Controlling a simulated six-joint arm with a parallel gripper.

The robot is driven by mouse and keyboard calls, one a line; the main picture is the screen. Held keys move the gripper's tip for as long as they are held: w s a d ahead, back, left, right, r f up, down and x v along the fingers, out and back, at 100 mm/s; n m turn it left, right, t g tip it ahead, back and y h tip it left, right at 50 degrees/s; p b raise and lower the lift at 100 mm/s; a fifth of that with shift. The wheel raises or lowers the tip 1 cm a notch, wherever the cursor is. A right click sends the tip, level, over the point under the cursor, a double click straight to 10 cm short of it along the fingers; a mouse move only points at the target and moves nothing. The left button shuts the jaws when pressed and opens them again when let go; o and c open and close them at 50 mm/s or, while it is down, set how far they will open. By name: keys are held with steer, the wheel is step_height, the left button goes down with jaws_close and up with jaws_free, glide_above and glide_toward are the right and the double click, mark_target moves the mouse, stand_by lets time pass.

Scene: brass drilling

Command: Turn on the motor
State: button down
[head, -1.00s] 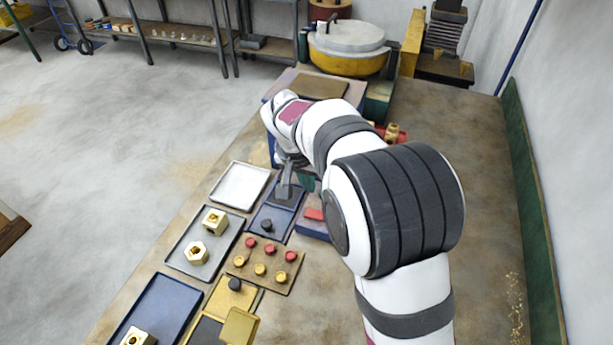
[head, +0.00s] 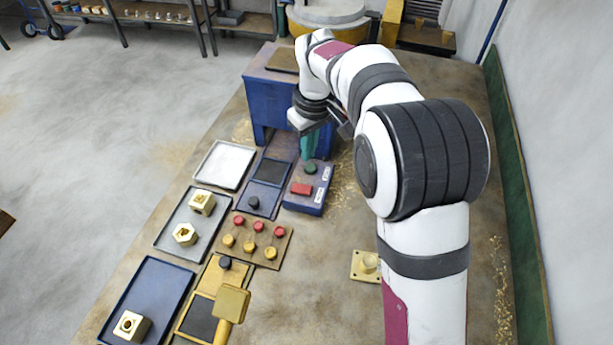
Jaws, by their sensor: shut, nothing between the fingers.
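A blue control box (head: 317,197) stands on the bench in the middle of the head view. It has a raised red button (head: 301,189) at the front and a round green button (head: 310,168) behind it. My gripper (head: 309,156) points down, its teal fingers shut and empty. Its tips appear just above or behind the green button; I cannot tell whether they touch it. My wrist hides the upper part of the fingers.
A larger blue stand (head: 264,92) is close behind my wrist. Left of the box are a blue-and-black tray (head: 265,200), a white tray (head: 223,165) and a board of red and yellow knobs (head: 255,240). A yellow flanged piece (head: 366,265) lies near my arm.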

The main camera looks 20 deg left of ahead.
mark_target(306, 189)
steer(key=n, duration=0.2)
steer(key=w+d+n+y, duration=0.1)
steer(key=n, duration=0.1)
steer(key=n+g, duration=0.1)
steer(key=n, duration=0.2)
steer(key=shift+w+d+r+y, duration=0.15)
steer(key=shift+w+r+y, duration=0.1)
steer(key=shift+r+y, duration=0.1)
steer(key=x, duration=0.8)
steer(key=d+x, duration=0.1)
steer(key=x, duration=0.4)
steer(key=shift+d+f, duration=0.1)
steer(key=shift+f, duration=0.45)
steer(key=shift+d, duration=0.1)
steer(key=shift+d+f, duration=0.15)
steer(key=shift+f, duration=0.2)
steer(key=shift+r, duration=0.1)
